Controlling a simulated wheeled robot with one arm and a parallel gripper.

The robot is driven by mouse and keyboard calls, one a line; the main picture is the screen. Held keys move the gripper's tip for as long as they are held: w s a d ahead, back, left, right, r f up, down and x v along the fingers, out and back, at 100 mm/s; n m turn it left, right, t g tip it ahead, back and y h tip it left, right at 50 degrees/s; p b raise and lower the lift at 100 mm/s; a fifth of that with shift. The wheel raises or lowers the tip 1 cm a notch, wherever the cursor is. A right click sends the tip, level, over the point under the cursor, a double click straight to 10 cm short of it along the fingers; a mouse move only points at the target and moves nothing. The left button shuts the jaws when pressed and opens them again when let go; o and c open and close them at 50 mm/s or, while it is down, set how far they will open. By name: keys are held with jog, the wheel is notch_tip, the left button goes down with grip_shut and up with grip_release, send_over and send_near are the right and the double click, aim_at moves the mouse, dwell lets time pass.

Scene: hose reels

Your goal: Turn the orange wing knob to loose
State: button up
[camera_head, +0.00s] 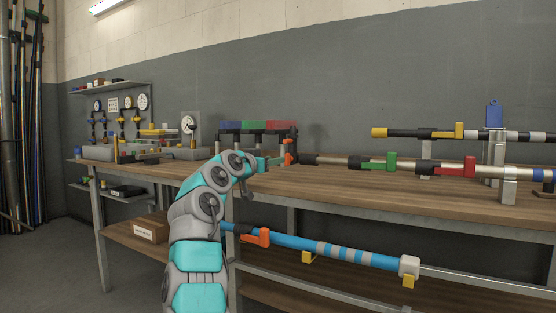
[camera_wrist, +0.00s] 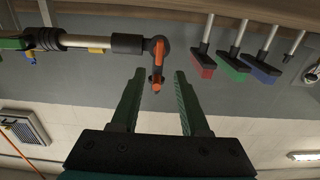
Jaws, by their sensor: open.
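The orange wing knob (camera_head: 289,151) sits at the left end of a dark-ended pole (camera_head: 330,160) held above the wooden bench. In the wrist view, which is upside down, the orange wing knob (camera_wrist: 158,63) shows beyond and between the fingertips. Its lower tip lies close to the line between them. My gripper (camera_head: 272,162) is just left of the knob in the head view, small and partly hidden. In the wrist view my gripper (camera_wrist: 160,72) has its two green fingers apart with nothing held. I cannot tell if the fingers overlap the knob in depth.
The pole carries green (camera_head: 378,161) and red clamps. Another pole with a yellow clamp (camera_head: 459,131) lies behind. A blue pole (camera_head: 325,246) hangs below the bench top. Grey trays (camera_head: 97,153) stand at left.

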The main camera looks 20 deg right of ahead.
aim_at(286, 156)
jog(key=shift+w+d+r, duration=0.2)
jog(key=shift+w+d, duration=0.1)
jog(key=shift+d, duration=0.2)
jog(key=p+x, duration=0.3)
jog(key=x, duration=0.2)
jog(key=shift+p+x, duration=0.3)
jog(key=shift+x, duration=0.45)
jog(key=shift+f, duration=0.15)
grip_shut()
